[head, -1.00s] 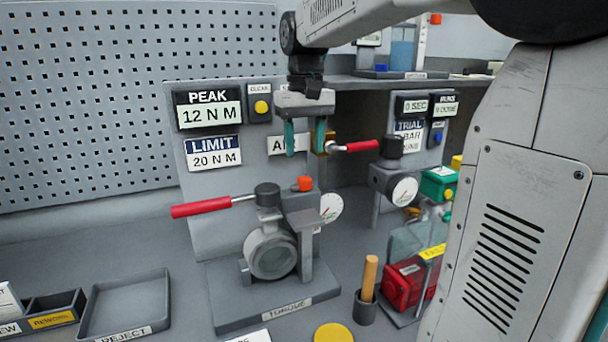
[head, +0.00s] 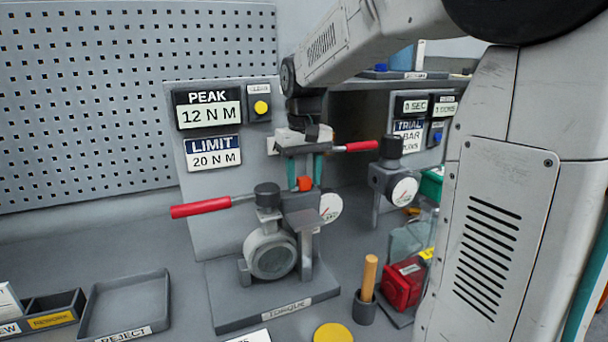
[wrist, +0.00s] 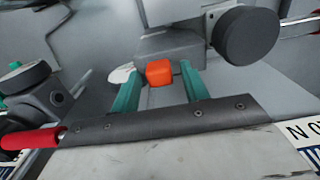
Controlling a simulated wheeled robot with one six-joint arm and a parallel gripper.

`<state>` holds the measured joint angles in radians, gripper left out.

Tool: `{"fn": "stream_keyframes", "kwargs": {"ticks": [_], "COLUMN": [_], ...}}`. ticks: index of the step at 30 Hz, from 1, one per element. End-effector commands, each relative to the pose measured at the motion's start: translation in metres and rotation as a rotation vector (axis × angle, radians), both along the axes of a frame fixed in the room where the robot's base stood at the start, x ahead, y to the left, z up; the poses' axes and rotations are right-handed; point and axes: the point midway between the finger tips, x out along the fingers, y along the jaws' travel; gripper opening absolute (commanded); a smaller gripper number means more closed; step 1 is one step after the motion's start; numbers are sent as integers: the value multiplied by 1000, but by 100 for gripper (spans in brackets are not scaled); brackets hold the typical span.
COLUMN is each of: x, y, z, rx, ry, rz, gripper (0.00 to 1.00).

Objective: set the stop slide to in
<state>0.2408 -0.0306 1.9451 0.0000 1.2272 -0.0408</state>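The stop slide shows as an orange knob (head: 304,184) on a grey block at the right of the torque fixture (head: 270,250). In the wrist view the orange knob (wrist: 159,73) lies between my two teal fingertips. My gripper (head: 305,171) is open above and around the knob, with a small gap visible on each side. It also shows in the wrist view (wrist: 160,80). The slide's track and any in or out marking are hidden or too small to read.
A red-handled lever (head: 203,207) sticks out left from the fixture. Another red-handled lever (head: 361,146) and a gauge (head: 404,191) stand right of my gripper. Another gauge (head: 330,207) is close beside the knob. A wooden-handled tool (head: 369,278) stands in front.

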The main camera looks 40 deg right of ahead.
Motion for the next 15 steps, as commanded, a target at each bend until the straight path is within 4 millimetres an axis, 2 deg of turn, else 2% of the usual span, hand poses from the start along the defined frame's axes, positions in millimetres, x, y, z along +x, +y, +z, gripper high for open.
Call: {"fn": "stream_keyframes", "kwargs": {"ticks": [1, 4, 8, 15], "x": [0, 0, 0, 5], "y": [0, 0, 1, 26], "z": [0, 0, 0, 1], "rx": [0, 0, 0, 0], "ry": [0, 0, 0, 0], "rz": [0, 0, 1, 2], "gripper": [30, 2, 0, 0]}}
